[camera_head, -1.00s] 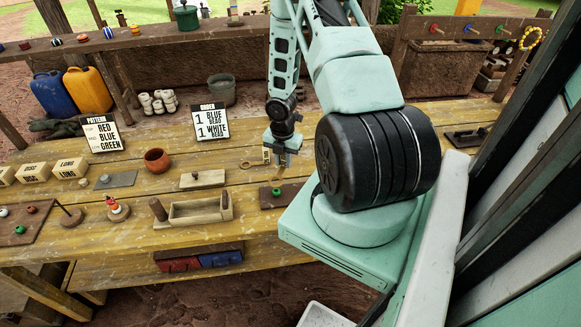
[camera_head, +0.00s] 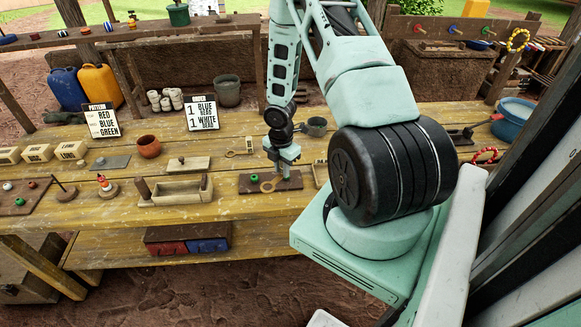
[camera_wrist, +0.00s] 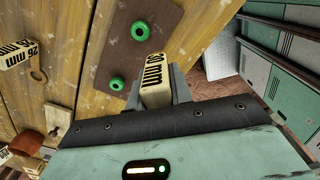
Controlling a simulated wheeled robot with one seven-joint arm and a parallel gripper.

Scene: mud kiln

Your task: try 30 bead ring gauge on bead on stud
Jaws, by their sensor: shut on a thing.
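My gripper (camera_head: 283,160) is shut on the tag of the 30 mm ring gauge (camera_wrist: 156,80). In the head view its ring (camera_head: 268,186) hangs low over or against the dark board (camera_head: 292,184), just right of a green bead (camera_head: 254,179). I cannot tell whether the ring touches the board. Neither is seen inside the ring. The ring is hidden behind the tag and jaws in the wrist view.
The 26 mm gauge (camera_head: 240,152) lies behind the board. A wooden tray (camera_head: 178,192) stands to the left, with a terracotta cup (camera_head: 148,146) behind it. A red bead bracelet (camera_head: 485,155) and blue basin (camera_head: 512,118) are at right.

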